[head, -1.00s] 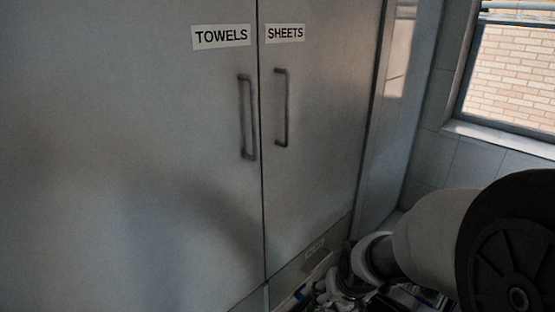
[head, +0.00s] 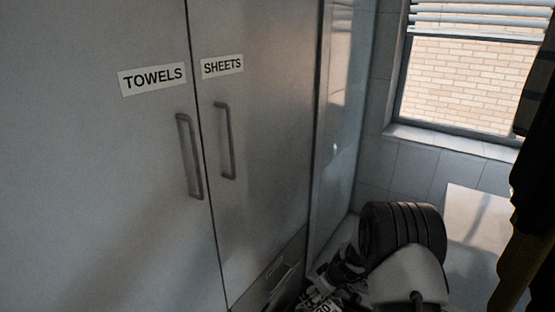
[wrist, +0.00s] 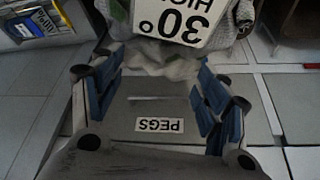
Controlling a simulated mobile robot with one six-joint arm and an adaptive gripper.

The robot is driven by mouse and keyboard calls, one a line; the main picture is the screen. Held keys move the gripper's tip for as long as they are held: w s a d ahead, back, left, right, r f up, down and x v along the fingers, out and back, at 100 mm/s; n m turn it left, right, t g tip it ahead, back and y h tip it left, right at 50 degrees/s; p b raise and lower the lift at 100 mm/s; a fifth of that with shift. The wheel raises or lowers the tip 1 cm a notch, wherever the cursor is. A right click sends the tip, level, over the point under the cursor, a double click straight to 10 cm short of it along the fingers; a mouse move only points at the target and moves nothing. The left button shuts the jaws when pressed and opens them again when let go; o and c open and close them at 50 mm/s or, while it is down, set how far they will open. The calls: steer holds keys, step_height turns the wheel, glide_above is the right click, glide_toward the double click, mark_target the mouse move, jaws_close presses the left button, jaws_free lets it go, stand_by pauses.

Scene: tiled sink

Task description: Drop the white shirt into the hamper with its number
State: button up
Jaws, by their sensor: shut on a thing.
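My gripper (wrist: 158,72) shows in the wrist view with blue-padded fingers on both sides. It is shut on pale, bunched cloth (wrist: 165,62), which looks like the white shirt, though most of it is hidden. A white card (wrist: 182,22) reading "30°" and part of "HIGH" appears upside down just beyond the cloth. I cannot tell whether the card is fixed to the cloth or to something behind it. No hamper can be made out clearly.
Tall grey cupboard doors labelled "TOWELS" (head: 152,78) and "SHEETS" (head: 222,66) fill the left of the head view. A "PEGS" label (wrist: 159,125) lies below my fingers in the wrist view. A window (head: 470,85) and a pale surface (head: 478,215) are at right.

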steer(key=f, duration=0.1)
steer(key=w+f, duration=0.1)
steer(key=f+n, duration=0.1)
steer(key=shift+w, duration=0.25)
steer(key=shift+f+b, duration=0.45)
steer(key=shift+f, duration=2.65)
steer(key=o, duration=1.6)
steer(key=v, duration=1.2)
steer(key=shift+w+d, duration=0.1)
steer(key=shift+d, duration=0.05)
